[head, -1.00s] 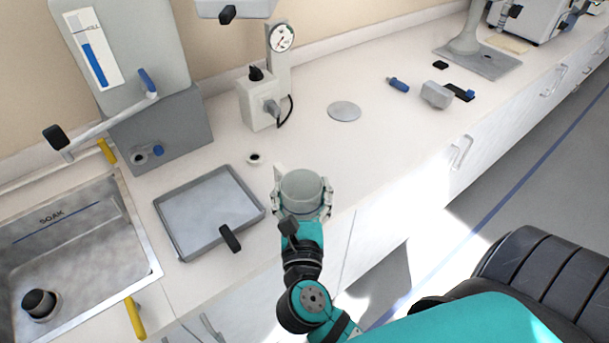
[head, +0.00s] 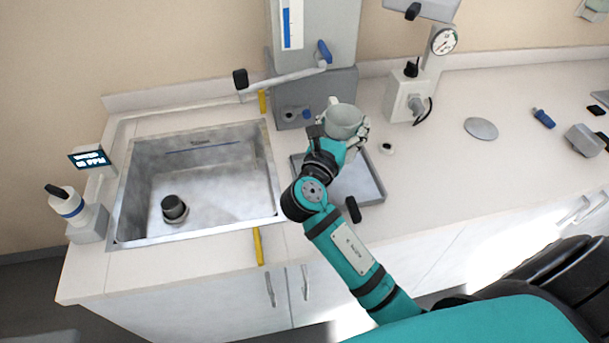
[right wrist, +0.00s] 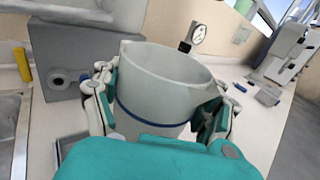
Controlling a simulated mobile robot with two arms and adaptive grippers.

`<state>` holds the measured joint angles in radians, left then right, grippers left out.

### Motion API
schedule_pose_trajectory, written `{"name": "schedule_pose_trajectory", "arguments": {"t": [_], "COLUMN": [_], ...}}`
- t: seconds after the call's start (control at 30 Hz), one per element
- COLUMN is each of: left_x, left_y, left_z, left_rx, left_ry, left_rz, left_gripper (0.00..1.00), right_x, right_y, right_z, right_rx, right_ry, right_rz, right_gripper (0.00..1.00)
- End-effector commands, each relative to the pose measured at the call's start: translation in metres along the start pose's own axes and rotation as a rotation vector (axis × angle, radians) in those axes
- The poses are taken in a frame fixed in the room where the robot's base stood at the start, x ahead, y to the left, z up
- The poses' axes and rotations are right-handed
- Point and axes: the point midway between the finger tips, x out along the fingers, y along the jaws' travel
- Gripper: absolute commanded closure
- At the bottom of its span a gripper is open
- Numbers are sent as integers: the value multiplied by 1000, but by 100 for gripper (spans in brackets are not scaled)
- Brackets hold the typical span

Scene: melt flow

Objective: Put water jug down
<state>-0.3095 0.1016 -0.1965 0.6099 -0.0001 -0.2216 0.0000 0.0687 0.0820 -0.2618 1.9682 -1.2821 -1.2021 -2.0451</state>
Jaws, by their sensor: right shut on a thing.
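The water jug (head: 342,121) is a pale grey-white vessel, seen from above in the head view. In the right wrist view the jug (right wrist: 160,85) shows a wide open mouth, a small spout and a dark blue band. My right gripper (head: 345,134) is shut on the jug, with a finger on either side of it. The jug appears over the back part of the grey tray (head: 371,195), in front of the grey dispenser (head: 340,85). I cannot tell whether it touches the tray. My left gripper is not in view.
A steel sink (head: 240,190) with a dark drain plug (head: 174,208) lies left of the tray. A gauge unit (head: 408,95) stands to the right. The counter around the round grey disc (head: 481,129) is mostly clear.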

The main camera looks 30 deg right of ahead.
Motion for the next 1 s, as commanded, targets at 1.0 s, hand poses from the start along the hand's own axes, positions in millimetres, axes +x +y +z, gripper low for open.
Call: {"name": "schedule_pose_trajectory", "arguments": {"t": [1.0], "left_x": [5], "left_y": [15], "left_z": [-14], "left_rx": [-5], "left_ry": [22], "left_rz": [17], "left_gripper": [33], "right_x": [2], "right_y": [0], "right_z": [-98], "right_rx": [0], "right_ry": [2], "right_rz": [-4], "right_gripper": [63]}}
